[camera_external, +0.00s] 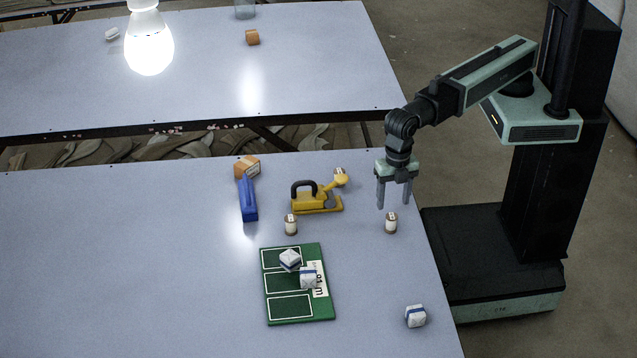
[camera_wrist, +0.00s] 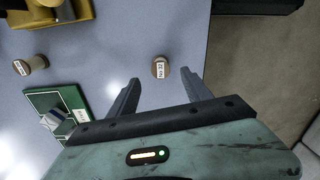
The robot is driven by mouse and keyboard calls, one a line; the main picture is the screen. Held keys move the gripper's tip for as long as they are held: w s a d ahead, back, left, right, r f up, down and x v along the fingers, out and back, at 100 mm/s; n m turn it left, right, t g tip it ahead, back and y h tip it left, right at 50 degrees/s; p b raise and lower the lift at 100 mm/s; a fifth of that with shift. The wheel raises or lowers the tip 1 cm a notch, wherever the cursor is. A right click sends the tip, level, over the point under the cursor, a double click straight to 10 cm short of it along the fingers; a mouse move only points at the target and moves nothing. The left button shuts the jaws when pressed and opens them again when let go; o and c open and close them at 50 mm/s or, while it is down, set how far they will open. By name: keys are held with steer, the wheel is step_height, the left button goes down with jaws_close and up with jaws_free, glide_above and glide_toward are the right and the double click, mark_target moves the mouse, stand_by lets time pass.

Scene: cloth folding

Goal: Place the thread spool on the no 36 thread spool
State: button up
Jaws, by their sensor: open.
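A small thread spool (camera_external: 391,223) stands upright near the right edge of the near table. In the wrist view this spool (camera_wrist: 160,67) lies just past my fingertips, and its label seems to read "No 32". My gripper (camera_external: 393,205) is open and empty, pointing down above that spool. A second spool (camera_external: 290,225) stands left, in front of the yellow tool; it also shows in the wrist view (camera_wrist: 31,64), its label too small to read. I cannot tell which is no 36.
A yellow tool with a black handle (camera_external: 318,203) stands between the spools. A green board (camera_external: 328,307) carries two white-and-blue blocks; another block (camera_external: 415,316) lies front right. A blue object (camera_external: 248,199) and an orange-and-white box (camera_external: 246,167) are farther left. The table's left side is clear.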

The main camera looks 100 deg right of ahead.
mark_target(392, 216)
steer(key=shift+f+b, duration=4.15)
steer(key=shift+b, duration=0.15)
steer(key=shift+r, duration=0.2)
jaws_close()
